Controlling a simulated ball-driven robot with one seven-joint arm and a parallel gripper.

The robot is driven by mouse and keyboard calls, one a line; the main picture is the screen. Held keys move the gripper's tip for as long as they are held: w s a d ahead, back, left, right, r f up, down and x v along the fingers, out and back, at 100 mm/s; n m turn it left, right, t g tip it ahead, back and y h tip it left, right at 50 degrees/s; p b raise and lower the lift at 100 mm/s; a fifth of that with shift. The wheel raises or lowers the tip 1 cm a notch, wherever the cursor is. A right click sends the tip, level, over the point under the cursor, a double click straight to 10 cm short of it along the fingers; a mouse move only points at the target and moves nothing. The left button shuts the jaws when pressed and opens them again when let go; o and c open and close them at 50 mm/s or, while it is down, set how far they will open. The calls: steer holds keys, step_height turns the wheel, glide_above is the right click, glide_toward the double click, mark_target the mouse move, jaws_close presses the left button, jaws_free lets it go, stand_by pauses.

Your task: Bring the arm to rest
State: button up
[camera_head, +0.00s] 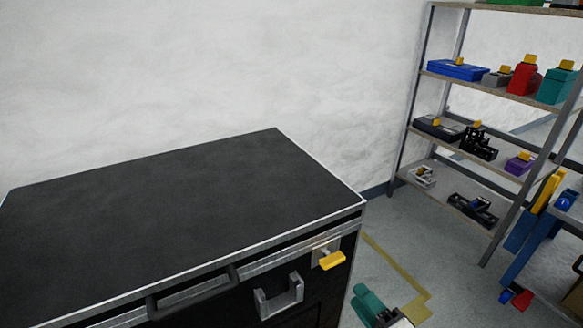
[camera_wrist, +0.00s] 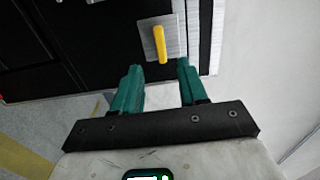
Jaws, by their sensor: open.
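My gripper (camera_wrist: 158,75) shows two teal fingers spread apart in the wrist view, with nothing between them. In the head view, my gripper (camera_head: 368,303) is at the bottom edge, just right of a black case (camera_head: 190,205), and is partly cut off. The yellow latch handle (camera_wrist: 160,44) on its metal plate (camera_wrist: 148,32) lies just beyond the fingertips in the wrist view, and I see no contact. The same yellow handle (camera_head: 332,260) sits on the case's front near its right corner in the head view.
The case has a flat, bare black top and a front grab handle (camera_head: 278,296). A shelf rack (camera_head: 490,85) with tools and boxes stands at the right. A blue-framed bench (camera_head: 532,245) is at the right edge. Grey floor with a yellow line (camera_head: 395,265) lies open between.

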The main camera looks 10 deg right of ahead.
steer(key=s+a+f+n+g, duration=0.3)
steer(key=s+f+n+g, duration=0.65)
steer(key=s, duration=0.25)
steer(key=s+d+n+g+h, duration=0.2)
steer(key=s+d+g+h, duration=0.15)
steer(key=s, duration=0.35)
steer(key=s+d+n+g+h, duration=0.2)
steer(key=s+d+g, duration=0.15)
steer(key=s, duration=0.45)
step_height(320, 180, up, 18)
steer(key=d+p, duration=0.1)
steer(key=p, duration=1.7)
steer(key=shift+f, duration=0.2)
steer(key=shift+s, duration=0.1)
